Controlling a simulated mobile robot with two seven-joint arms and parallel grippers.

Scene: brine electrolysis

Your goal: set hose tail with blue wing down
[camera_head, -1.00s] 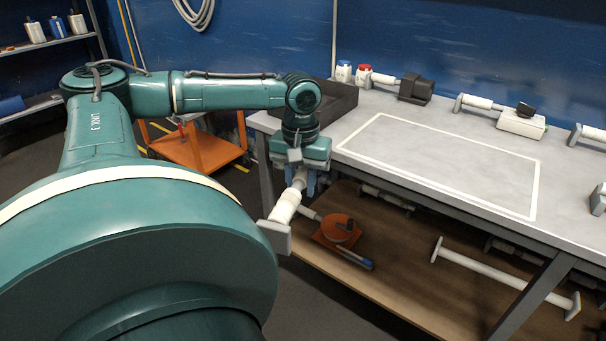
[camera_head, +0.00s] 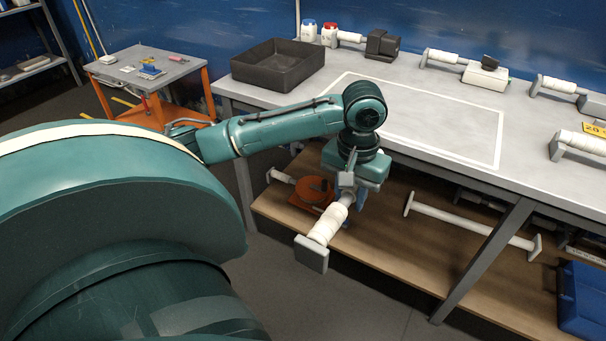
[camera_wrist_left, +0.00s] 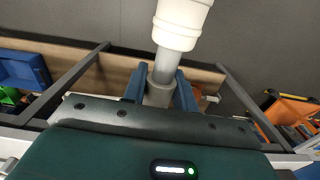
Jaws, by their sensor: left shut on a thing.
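My left gripper (camera_head: 352,195) hangs in front of the workbench's front edge, above the level of the lower shelf. It is shut on the hose tail (camera_head: 328,222), a white ribbed cylinder with a square grey plate at its near end, held tilted. In the left wrist view, the blue fingers of the left gripper (camera_wrist_left: 161,90) close on the grey neck of the hose tail (camera_wrist_left: 181,25), and its white body runs out of the top of the picture. I see no blue wing on it for certain. My right gripper is not in view.
The workbench (camera_head: 425,150) has a bare area outlined in white (camera_head: 440,115). A black tray (camera_head: 278,66) stands at its left end, and several white-handled pieces line the back. An orange disc tool (camera_head: 312,188) lies on the lower shelf (camera_head: 400,245). An orange cart (camera_head: 150,105) stands left.

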